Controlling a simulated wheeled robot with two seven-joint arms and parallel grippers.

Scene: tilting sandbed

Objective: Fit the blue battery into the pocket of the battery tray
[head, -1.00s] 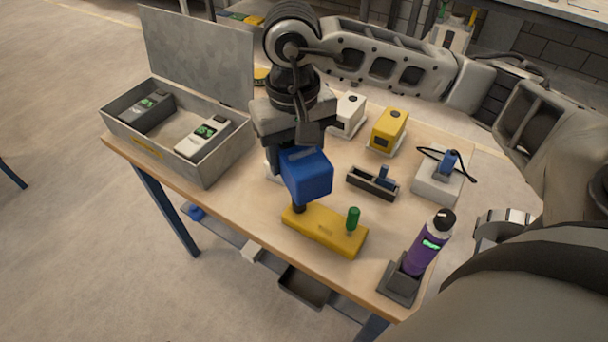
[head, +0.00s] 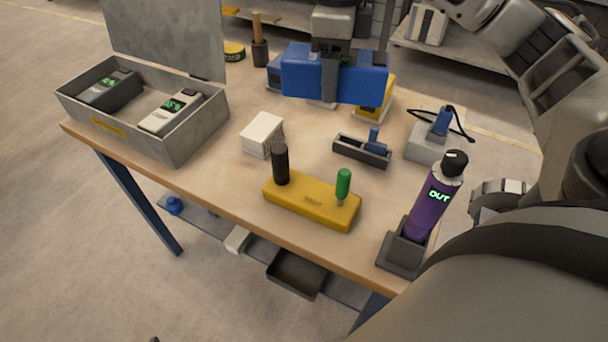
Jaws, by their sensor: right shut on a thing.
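A dark narrow tray (head: 357,154), probably the battery tray, lies on the table below and in front of the block. A small blue battery-like piece (head: 374,138) stands in the tray's right part. I cannot tell whether it is seated in a pocket.
A yellow holder (head: 310,205) with a black and a green handle stands in front. A purple bottle (head: 428,200) stands right, a grey charger (head: 428,145) behind it. A white box (head: 262,134) is left of the tray, an open metal case (head: 190,140) at far left.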

